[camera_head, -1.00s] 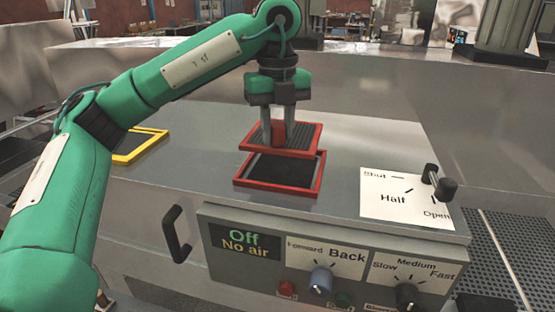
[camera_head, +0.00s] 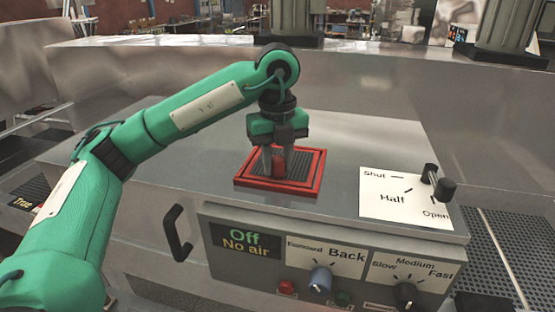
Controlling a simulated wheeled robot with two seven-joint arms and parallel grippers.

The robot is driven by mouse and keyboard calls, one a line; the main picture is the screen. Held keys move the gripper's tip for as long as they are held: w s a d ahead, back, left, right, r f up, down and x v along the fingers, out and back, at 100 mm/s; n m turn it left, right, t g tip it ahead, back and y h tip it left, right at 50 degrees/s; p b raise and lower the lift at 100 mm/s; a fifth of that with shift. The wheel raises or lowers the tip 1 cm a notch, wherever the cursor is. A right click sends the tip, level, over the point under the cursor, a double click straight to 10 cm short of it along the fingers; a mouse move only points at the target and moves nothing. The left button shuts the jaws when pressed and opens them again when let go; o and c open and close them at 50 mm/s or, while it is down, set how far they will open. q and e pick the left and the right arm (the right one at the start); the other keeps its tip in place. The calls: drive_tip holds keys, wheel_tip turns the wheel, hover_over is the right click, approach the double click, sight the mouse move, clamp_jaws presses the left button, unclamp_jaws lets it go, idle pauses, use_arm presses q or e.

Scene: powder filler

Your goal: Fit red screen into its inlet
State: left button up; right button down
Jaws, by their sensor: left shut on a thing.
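The red screen (camera_head: 302,164) is a dark mesh panel with a red frame and a red grip block. It lies within the red-rimmed inlet (camera_head: 277,190) on the machine's grey top, roughly level with the rim. Whether it is fully seated I cannot tell. My left gripper (camera_head: 279,172) points down from above and is shut on the screen's red grip block, with a finger on each side. My right gripper is not in the head view.
A control panel (camera_head: 333,262) with knobs and labels is on the machine's front, with a black handle (camera_head: 177,235) to its left. A white Shut/Half/Open plate with a black lever (camera_head: 437,182) is right of the inlet. The grey top around the inlet is clear.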

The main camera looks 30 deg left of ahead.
use_arm(q)
drive_tip(key=shift+f, duration=0.1)
drive_tip(key=shift+f, duration=0.15)
drive_tip(key=o, duration=0.8)
drive_tip(key=shift+o, duration=1.3)
drive_tip(key=shift+r, duration=0.75)
wheel_tip(320, 180, up, 11)
drive_tip(key=b, duration=0.1)
drive_tip(key=shift+b, duration=0.4)
